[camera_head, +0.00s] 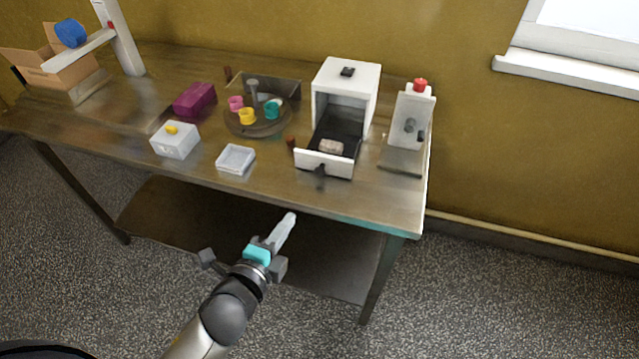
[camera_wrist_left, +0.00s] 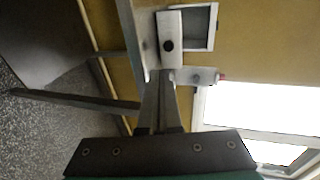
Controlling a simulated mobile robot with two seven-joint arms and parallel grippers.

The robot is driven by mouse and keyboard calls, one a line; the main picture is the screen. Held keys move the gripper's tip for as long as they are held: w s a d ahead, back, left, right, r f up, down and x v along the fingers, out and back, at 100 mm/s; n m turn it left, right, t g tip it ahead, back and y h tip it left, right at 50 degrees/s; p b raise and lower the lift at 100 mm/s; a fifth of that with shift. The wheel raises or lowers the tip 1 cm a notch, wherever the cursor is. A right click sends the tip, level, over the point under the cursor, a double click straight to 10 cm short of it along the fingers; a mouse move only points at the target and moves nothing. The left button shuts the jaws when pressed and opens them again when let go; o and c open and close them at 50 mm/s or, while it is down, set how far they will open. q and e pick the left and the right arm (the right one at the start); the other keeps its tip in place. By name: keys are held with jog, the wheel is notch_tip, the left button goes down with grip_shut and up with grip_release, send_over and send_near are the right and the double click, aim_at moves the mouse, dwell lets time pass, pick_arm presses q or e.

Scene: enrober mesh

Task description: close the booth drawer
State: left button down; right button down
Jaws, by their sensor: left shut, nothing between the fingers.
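The white booth (camera_head: 347,92) stands at the right part of the table. Its drawer (camera_head: 324,163) is pulled out toward the table's front edge, with a white front, a dark knob and a dark inside. A small pale object (camera_head: 331,146) lies in the drawer. My left gripper (camera_head: 291,218) is shut and empty, in front of the table edge and below the drawer, apart from it. In the left wrist view the fingers (camera_wrist_left: 160,80) point toward the booth, and the drawer front (camera_wrist_left: 169,40) shows beyond them. My right gripper is not in view.
A white stand with a red-topped part (camera_head: 408,118) is right of the booth. Left of the drawer are a round tray with cups (camera_head: 262,128), a clear dish (camera_head: 236,159), a white box (camera_head: 175,140) and a purple block (camera_head: 195,99). The table's front edge (camera_head: 290,197) lies between gripper and drawer.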

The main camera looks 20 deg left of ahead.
aim_at(318, 175)
pick_arm(q)
jog(key=x, duration=0.8)
jog(key=r+b+x, duration=0.1)
jog(key=x, duration=0.4)
jog(key=shift+w+d, duration=0.1)
jog(key=shift+w, duration=0.5)
